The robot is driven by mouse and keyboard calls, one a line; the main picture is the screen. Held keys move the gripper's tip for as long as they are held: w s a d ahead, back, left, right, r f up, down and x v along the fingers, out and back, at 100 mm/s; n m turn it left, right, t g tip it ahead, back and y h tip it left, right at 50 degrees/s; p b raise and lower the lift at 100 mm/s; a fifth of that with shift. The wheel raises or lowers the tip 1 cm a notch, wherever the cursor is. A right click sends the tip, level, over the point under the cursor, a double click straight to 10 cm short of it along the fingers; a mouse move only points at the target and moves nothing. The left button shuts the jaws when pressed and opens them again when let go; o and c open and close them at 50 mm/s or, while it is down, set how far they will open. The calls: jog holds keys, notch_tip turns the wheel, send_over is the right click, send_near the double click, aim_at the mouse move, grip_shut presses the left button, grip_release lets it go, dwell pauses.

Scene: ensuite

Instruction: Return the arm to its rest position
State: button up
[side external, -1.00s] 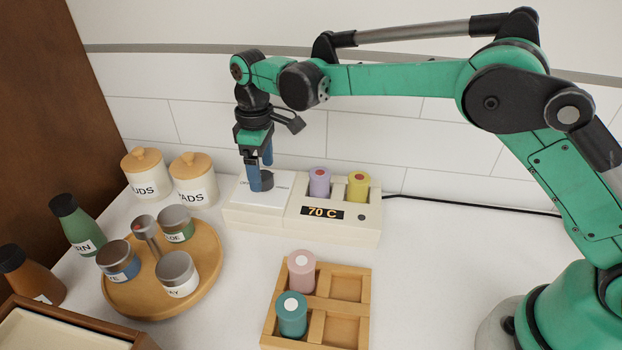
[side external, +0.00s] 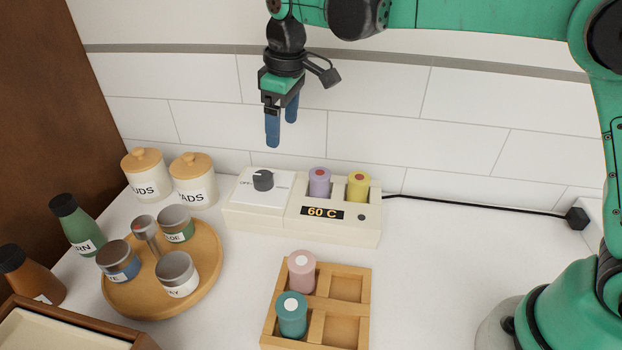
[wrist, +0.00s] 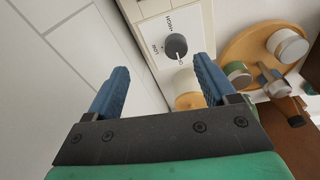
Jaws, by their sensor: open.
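My gripper (side external: 282,128) is open and empty, with its blue fingers pointing down. It hangs in the air well above the white warmer (side external: 245,213) and touches nothing. In the wrist view my gripper (wrist: 160,90) also shows with its two fingers spread apart. The warmer's dark knob (side external: 263,180) is uncovered; in the wrist view the knob (wrist: 176,46) lies beyond the fingers, with printed marks around it. The warmer's display (side external: 322,212) reads 60 C. A lilac roller (side external: 319,183) and a yellow roller (side external: 358,187) stand in its wells.
A wooden tray (side external: 342,333) holds a pink roller (side external: 302,272) and a teal roller (side external: 292,316). A round wooden turntable (side external: 205,280) carries several jars. Two lidded canisters (side external: 193,181) stand by the tiled wall (side external: 370,150). The air around my gripper is free.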

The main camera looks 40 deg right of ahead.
jog(key=s+d+f+m+t, duration=0.1)
jog(key=s+d+m+t, duration=0.2)
jog(key=s+d, duration=0.2)
jog(key=s+d+m+t, duration=0.2)
jog(key=s+d+m, duration=0.2)
jog(key=s, duration=0.7)
jog(key=shift+d+f+t, duration=0.4)
jog(key=shift+d, duration=0.1)
